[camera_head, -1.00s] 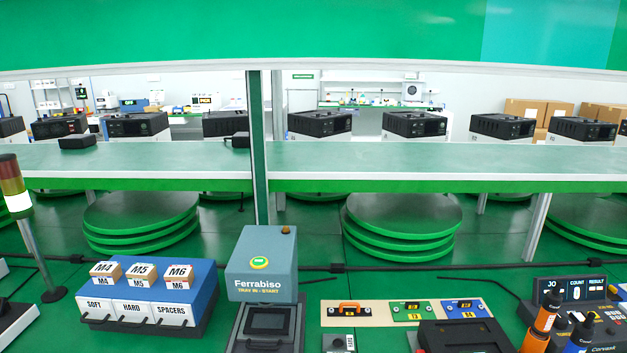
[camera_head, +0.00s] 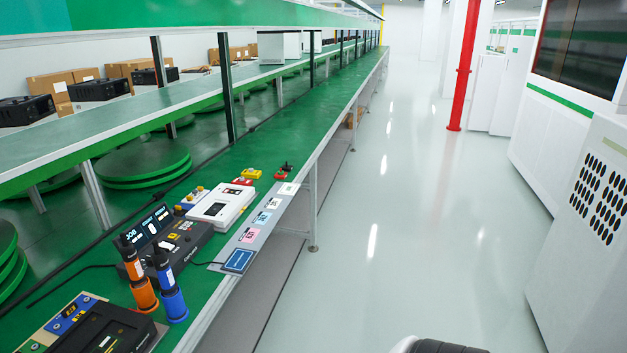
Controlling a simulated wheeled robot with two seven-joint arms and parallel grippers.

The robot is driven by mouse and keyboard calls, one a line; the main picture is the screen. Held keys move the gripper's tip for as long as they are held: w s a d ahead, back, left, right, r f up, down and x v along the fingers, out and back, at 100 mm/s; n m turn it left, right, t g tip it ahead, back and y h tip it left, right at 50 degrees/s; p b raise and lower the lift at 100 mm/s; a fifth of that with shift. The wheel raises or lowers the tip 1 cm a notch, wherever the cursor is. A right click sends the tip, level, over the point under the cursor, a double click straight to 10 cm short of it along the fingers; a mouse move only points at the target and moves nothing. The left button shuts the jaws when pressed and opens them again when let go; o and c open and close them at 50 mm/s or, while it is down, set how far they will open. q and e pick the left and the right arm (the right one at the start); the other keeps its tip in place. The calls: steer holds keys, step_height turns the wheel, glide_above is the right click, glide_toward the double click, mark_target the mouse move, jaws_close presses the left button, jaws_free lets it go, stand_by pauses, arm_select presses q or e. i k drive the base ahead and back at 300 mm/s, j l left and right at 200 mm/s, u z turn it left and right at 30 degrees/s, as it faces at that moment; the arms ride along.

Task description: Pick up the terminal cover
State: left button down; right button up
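I cannot tell for certain which part is the terminal cover. Small parts lie on the green bench (camera_head: 300,133) beyond the white device: a yellow part (camera_head: 251,174), a red and black part (camera_head: 285,168) and a red part (camera_head: 243,182). A black unit (camera_head: 104,333) sits at the lower left, cut by the frame edge, beside a blue plate (camera_head: 70,314). Neither of my grippers shows. A white and black rounded piece at the bottom edge looks like part of my own arm.
An orange screwdriver (camera_head: 139,285) and a blue one (camera_head: 168,290) stand near the bench edge. Behind them are a black job display console (camera_head: 165,245) and a white device (camera_head: 219,205). A strip of labelled cards (camera_head: 250,235) runs along the edge. The pale floor (camera_head: 400,210) to the right is clear.

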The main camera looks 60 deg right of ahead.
mark_target(248, 182)
steer(key=z, duration=1.45)
